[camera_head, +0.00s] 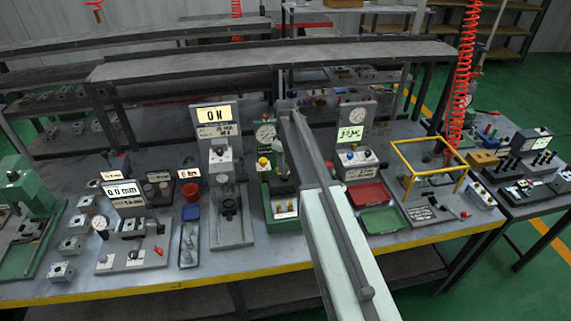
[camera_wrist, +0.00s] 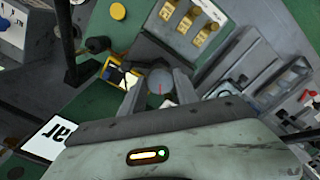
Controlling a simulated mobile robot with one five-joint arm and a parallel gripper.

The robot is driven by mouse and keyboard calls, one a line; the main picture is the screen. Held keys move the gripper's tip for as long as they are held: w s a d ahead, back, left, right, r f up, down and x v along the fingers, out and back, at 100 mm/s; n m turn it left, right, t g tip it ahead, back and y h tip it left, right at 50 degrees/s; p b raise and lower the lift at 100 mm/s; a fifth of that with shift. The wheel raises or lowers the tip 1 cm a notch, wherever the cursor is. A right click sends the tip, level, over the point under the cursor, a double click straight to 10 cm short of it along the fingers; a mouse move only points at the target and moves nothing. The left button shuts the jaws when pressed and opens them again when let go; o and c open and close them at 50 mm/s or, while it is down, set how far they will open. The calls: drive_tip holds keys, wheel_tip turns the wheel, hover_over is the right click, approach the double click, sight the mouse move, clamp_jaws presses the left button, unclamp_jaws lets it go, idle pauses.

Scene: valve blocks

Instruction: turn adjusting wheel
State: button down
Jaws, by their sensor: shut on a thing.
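The adjusting wheel (camera_wrist: 159,87) shows in the wrist view as a round grey knob with a short red mark on its face. My gripper (camera_wrist: 159,92) has a finger on either side of the wheel and is shut on it. In the head view my arm reaches to the green station with a round gauge (camera_head: 265,133). My gripper and the wheel cannot be made out clearly there.
In the wrist view, a yellow button (camera_wrist: 118,11), several yellow switches (camera_wrist: 183,23) and grey rails (camera_wrist: 248,62) surround the wheel. In the head view, a red tray (camera_head: 369,194) and a green tray (camera_head: 382,219) lie right of my arm. Other stations crowd the bench.

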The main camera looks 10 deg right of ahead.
drive_tip(key=shift+n, duration=2)
drive_tip(key=c, duration=0.9)
unclamp_jaws()
wheel_tip(320, 180, up, 8)
drive_tip(key=p, duration=0.8)
drive_tip(key=shift+f, duration=0.15)
